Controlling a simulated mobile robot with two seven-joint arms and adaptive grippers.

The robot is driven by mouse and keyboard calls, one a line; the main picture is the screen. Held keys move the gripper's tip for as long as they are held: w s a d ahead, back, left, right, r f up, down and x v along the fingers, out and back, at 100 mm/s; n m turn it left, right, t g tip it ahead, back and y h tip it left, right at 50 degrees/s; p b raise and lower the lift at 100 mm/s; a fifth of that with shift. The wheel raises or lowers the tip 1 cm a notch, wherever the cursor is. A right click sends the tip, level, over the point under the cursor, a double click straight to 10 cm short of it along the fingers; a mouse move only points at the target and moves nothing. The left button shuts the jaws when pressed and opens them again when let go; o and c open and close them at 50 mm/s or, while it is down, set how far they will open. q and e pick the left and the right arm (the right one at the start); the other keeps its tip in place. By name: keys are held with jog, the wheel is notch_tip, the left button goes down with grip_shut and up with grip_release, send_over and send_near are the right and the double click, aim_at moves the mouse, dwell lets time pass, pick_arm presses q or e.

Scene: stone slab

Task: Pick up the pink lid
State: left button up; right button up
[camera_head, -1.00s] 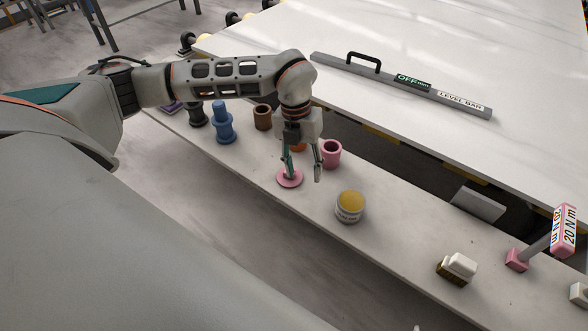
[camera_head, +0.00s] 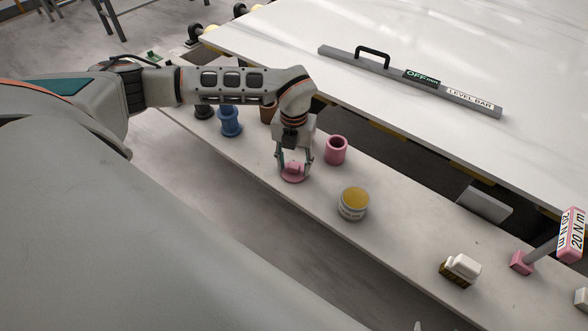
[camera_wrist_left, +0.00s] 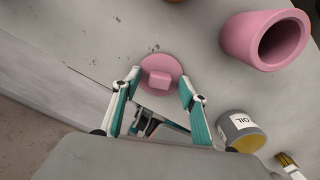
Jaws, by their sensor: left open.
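The pink lid (camera_head: 293,173) is a flat disc with a raised block-shaped knob, lying on the narrow bench. It also shows in the left wrist view (camera_wrist_left: 157,79), just beyond the fingertips. My left gripper (camera_head: 294,168) is open and points down over the lid, its fingers on either side of the knob. In the left wrist view the fingers (camera_wrist_left: 160,88) are spread apart with nothing between them touching. My right gripper is not in view.
A pink cup (camera_head: 336,151) stands right of the lid, and an oil tin (camera_head: 353,204) stands nearer. A blue spool (camera_head: 229,122) and a brown cup (camera_head: 268,112) stand to the left. A white-and-brown brush (camera_head: 461,269) lies farther right. A level bar (camera_head: 410,80) lies on the stone slab (camera_head: 480,60).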

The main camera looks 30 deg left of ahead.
pick_arm(q)
jog(key=c, duration=1.1)
jog(key=shift+o, duration=0.2)
jog(key=shift+r, duration=0.1)
